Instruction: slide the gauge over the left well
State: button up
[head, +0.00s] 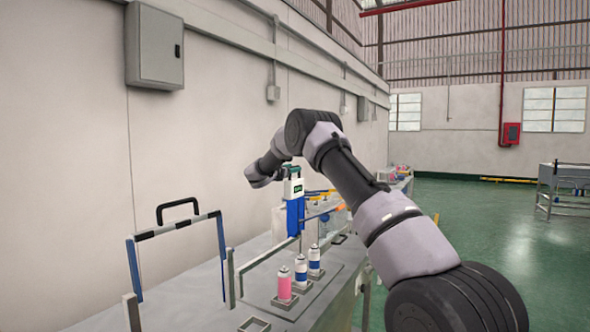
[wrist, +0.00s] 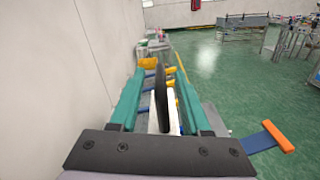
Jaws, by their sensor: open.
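A white and blue gauge-like device (head: 294,208) with a small dark display stands over the bench in the head view. My gripper (head: 292,170) is at its top, its teal fingers pointing down. In the wrist view the open fingers (wrist: 160,95) lie either side of a white part with a dark upright disc (wrist: 161,98); contact cannot be told. Below and in front, a pink can (head: 284,284) and two blue-and-white cans (head: 301,269) (head: 314,260) stand in square holders. An empty square holder (head: 254,325) is at the near left. Which one is the left well is unclear.
A blue frame with a black handle (head: 180,208) stands at the bench's left, by the wall. A rail (head: 265,257) runs past the cans. An orange-ended blue lever (wrist: 278,137) sticks out at right in the wrist view.

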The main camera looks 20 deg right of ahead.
jog(key=shift+x, duration=1.3)
grip_shut()
jog(key=shift+r, duration=0.1)
dwell(0.4)
